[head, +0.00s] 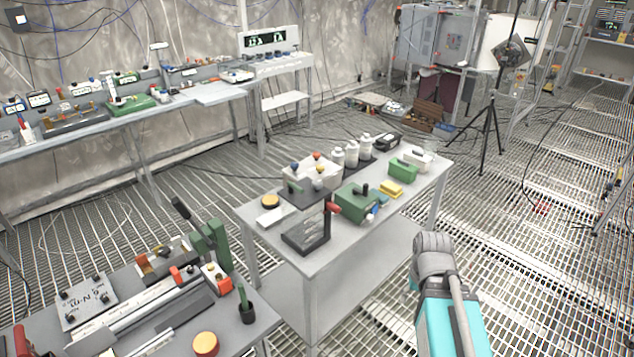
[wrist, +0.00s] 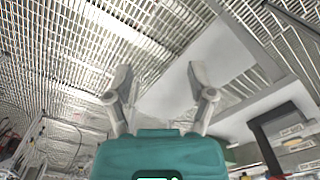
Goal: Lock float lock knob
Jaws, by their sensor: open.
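I cannot tell for sure which part is the float lock knob. In the head view, a black stand (head: 306,236) with a red knob (head: 333,208) on its right side stands at the near end of the middle table. A round orange-red cap (head: 205,344) lies on the near-left bench. Small orange parts (head: 176,276) sit on a fixture on that bench. My gripper (wrist: 160,76) shows in the wrist view with its fingers spread and empty, apart from any knob. My arm shows at the lower right of the head view, right of the middle table.
The middle table (head: 290,262) also holds a green box (head: 352,204), white bottles (head: 352,155) and a yellow block (head: 391,189). A long bench (head: 190,98) lines the back wall. A tripod (head: 490,120) stands at the right. The grating floor (head: 540,250) right of the table is mostly clear.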

